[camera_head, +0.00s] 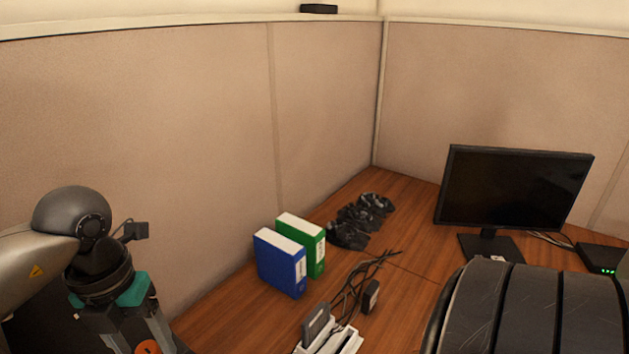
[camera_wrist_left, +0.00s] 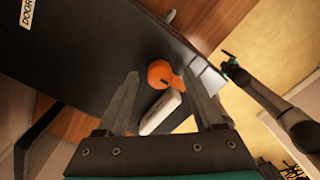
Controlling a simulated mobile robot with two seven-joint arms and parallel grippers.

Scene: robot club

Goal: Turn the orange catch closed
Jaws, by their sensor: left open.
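The orange catch (camera_wrist_left: 161,74) shows in the left wrist view as a round knob with a short tab to its right, at the edge of a black panel (camera_wrist_left: 90,60) labelled "DOOR". My left gripper (camera_wrist_left: 162,77) is open, its fingertips on either side of the catch in the picture; I cannot tell whether they touch it. A pale block with a dark top (camera_wrist_left: 163,110) shows between the fingers. In the head view, part of the orange catch (camera_head: 147,347) shows low at the left gripper (camera_head: 140,335). My right gripper (camera_wrist_left: 230,62) appears small in the wrist view, jaws unclear.
On the wooden desk stand a blue binder (camera_head: 281,262), a green binder (camera_head: 304,243), black crumpled items (camera_head: 360,220), cables (camera_head: 365,275) and a monitor (camera_head: 513,187). A large black ribbed shape (camera_head: 530,310) fills the lower right. Partition walls enclose the desk.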

